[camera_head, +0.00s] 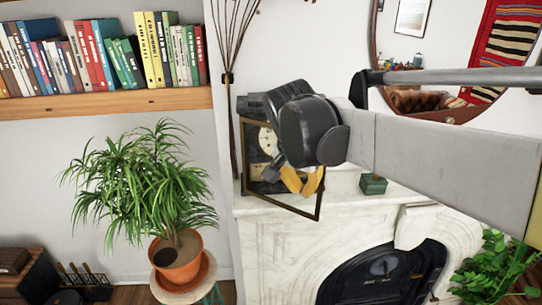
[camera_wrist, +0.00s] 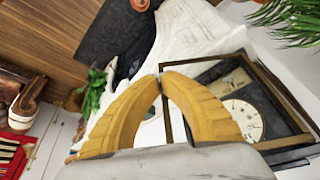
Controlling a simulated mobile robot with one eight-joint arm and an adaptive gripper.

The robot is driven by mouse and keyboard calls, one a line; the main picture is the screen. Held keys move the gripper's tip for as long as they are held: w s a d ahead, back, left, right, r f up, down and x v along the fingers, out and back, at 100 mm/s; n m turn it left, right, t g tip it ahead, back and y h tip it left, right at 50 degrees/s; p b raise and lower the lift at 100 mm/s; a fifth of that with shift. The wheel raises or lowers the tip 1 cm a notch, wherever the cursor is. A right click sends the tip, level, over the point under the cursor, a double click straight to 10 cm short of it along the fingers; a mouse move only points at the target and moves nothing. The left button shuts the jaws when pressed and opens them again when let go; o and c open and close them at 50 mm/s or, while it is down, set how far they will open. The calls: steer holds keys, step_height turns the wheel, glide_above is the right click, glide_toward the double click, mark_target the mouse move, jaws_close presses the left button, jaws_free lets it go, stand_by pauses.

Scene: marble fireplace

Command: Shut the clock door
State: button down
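The dark mantel clock (camera_head: 252,172) stands at the left end of the white mantel, its pale dial partly hidden behind my gripper. Its thin-framed door (camera_head: 285,207) stands open, swung out past the mantel's front edge. In the wrist view the clock's dial (camera_wrist: 243,118) and the open door frame (camera_wrist: 165,122) are to the right. My gripper (camera_head: 303,194) has yellow fingers whose tips come together in front of the clock. In the wrist view the fingertips (camera_wrist: 162,78) appear beside the frame's free edge; I cannot tell whether they touch it.
A small green box (camera_head: 373,184) sits on the mantel (camera_head: 345,195) right of the clock. A potted plant (camera_head: 178,250) stands at the left, below a bookshelf (camera_head: 110,103). Tall dry stems (camera_head: 229,110) rise beside the clock. A round mirror (camera_head: 374,40) hangs at the upper right.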

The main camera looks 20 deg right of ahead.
mark_target(319, 190)
steer(key=w+d+f+p, duration=0.2)
steer(key=w+d+f, duration=0.2)
steer(key=d+f, duration=0.2)
steer(key=shift+w+d+f+m, duration=0.3)
steer(key=shift+w+f+m, duration=0.1)
steer(key=shift+f, duration=0.35)
steer(key=shift+w+d+n, duration=0.3)
steer(key=shift+d, duration=0.35)
steer(key=shift+w+d+n, duration=0.3)
steer(key=shift+d, duration=0.3)
steer(key=w+d+n+t+y+b, duration=0.1)
steer(key=w+d+n+b, duration=0.2)
steer(key=w+d, duration=0.8)
steer(key=shift+w+d+n+y, duration=0.4)
steer(key=shift+w+n, duration=0.35)
steer(key=shift+n, duration=0.35)
